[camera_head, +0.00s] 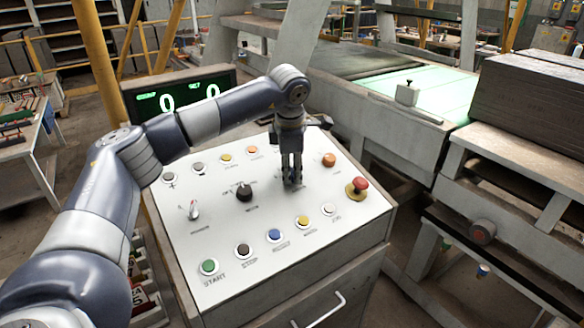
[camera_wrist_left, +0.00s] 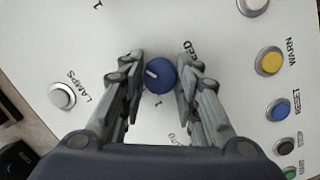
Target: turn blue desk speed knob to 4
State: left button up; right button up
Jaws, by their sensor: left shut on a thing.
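The blue speed knob (camera_wrist_left: 161,76) shows in the left wrist view as a round blue cap with a white pointer line. The line points to the upper left in that view. My left gripper (camera_head: 291,183) is on the knob at the right middle of the white control desk panel (camera_head: 236,228). In the left wrist view its two fingers (camera_wrist_left: 160,68) stand at both sides of the knob and are shut on it. The fingers hide part of the printed scale, so I cannot read the setting. In the head view the knob is mostly hidden by the fingers. My right gripper is not in view.
A black knob (camera_head: 244,192) and a white-handled switch (camera_head: 194,210) lie left of the gripper. A red emergency button (camera_head: 357,187) stands up at the right. Several push buttons line the front and back. A display (camera_head: 186,98) stands behind the desk.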

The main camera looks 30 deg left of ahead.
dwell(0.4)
pick_arm(q)
jog(key=o, duration=1.1)
jog(key=shift+c, duration=0.2)
jog(key=shift+r, duration=0.15)
jog(key=v, duration=1.1)
jog(key=shift+s+r, duration=0.15)
jog(key=shift+r, duration=0.2)
jog(key=shift+f, duration=0.1)
